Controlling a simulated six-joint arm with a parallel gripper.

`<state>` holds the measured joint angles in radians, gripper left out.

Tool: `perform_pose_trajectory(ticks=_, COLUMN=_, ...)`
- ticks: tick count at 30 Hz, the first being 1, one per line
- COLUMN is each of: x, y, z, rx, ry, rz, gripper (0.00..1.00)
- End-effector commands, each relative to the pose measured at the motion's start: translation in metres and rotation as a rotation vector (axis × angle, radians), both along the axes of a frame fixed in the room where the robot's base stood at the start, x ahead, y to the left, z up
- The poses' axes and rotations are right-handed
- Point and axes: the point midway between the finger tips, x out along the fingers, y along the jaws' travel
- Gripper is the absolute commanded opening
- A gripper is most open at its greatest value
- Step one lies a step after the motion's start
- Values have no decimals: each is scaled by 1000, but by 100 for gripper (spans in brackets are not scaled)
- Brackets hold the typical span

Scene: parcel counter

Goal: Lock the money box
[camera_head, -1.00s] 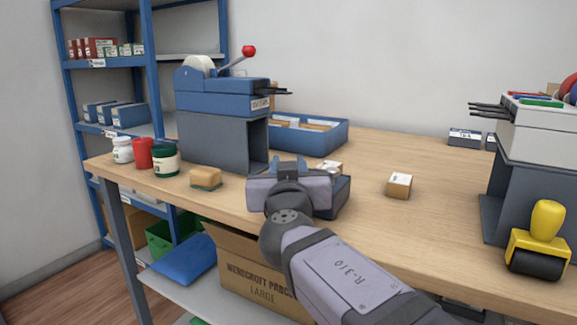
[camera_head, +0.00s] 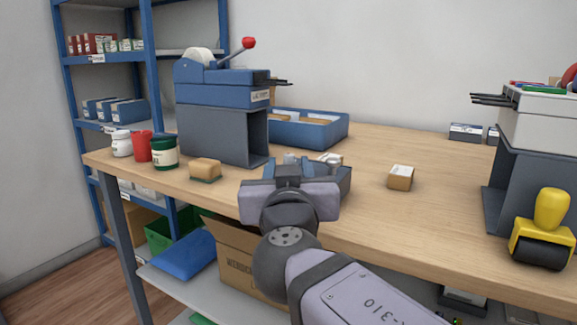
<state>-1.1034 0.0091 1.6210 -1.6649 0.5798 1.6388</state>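A dark blue-grey box (camera_head: 343,184), which looks like the money box, sits near the front edge of the counter. My gripper and wrist hide most of it; only its right side shows. Small silvery parts (camera_head: 331,159) show at its top, too small to make out; I cannot see a key or the lock's state. My gripper (camera_head: 290,165) is at the box, pointing away from the camera. Its fingers are mostly hidden behind the wrist, so I cannot tell whether they are open, hold something or touch the box.
A small carton (camera_head: 401,177) lies right of the box; a sponge-like block (camera_head: 205,169) and several jars (camera_head: 164,153) stand left. A blue tape machine (camera_head: 222,110) and blue tray (camera_head: 315,131) are behind. A yellow roller (camera_head: 543,230) is at right. The counter's middle right is clear.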

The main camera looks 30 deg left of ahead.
Motion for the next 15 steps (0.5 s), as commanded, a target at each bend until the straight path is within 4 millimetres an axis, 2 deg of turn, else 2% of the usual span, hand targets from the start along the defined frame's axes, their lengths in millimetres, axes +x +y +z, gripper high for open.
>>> perform_pose_trajectory(ticks=4, x=-6, y=-3, z=0, rx=0, ry=0, rz=2, gripper=36)
perform_pose_trajectory(ticks=15, x=-7, y=-3, z=1, rx=-7, ry=-3, rz=2, gripper=36)
